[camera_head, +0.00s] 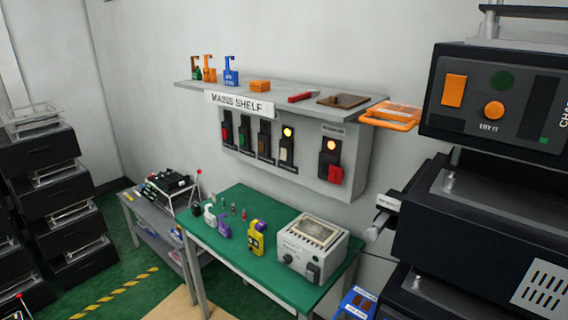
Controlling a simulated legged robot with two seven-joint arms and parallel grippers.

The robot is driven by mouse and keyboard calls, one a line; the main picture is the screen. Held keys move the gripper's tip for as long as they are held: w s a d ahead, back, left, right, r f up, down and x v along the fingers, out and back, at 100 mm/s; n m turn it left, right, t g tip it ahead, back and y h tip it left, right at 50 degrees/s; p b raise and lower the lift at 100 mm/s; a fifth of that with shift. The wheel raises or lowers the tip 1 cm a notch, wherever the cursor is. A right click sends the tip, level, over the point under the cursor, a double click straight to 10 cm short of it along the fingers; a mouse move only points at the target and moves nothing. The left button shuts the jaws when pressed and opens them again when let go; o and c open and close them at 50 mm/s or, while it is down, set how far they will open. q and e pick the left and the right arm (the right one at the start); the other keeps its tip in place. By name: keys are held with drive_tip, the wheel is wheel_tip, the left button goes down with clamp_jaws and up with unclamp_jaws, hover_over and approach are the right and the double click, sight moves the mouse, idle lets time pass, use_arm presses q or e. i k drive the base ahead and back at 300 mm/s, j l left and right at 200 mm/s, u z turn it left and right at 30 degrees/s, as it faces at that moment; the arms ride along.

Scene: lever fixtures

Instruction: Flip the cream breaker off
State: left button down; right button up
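The cream breaker (285,152) is the rightmost in a row of dark-backed breakers on the front of the grey wall box under the sign "MAINS SHELF" (239,104). A round yellow lamp (288,132) glows at its top. To its left are a brown breaker (264,141), a green breaker (244,134) and a red breaker (227,131), whose lamps do not look lit. A separate larger switch with a red handle (335,174) and a lit lamp (331,145) is to the right. Neither gripper shows in the head view.
A green table (222,254) below the box holds a grey device (312,249), a yellow item (257,238) and small objects. Dark equipment (490,230) and an orange handle (390,116) stick out at the right. The space before the breakers looks clear.

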sight(283, 151)
drive_tip(key=i+j+z, duration=0.2)
drive_tip(key=z, duration=0.25)
drive_tip(key=i+j+z, duration=0.2)
drive_tip(key=j+z, duration=0.15)
drive_tip(key=z, duration=0.15)
drive_tip(key=i+j, duration=0.15)
drive_tip(key=j, duration=0.2)
drive_tip(key=i+j+z, duration=0.1)
drive_tip(key=j, duration=0.25)
drive_tip(key=i+j, duration=0.15)
drive_tip(key=j, duration=0.25)
drive_tip(key=i+j+z, duration=0.1)
drive_tip(key=j, duration=0.25)
drive_tip(key=i+j, duration=0.1)
drive_tip(key=j, duration=0.3)
drive_tip(key=z, duration=0.05)
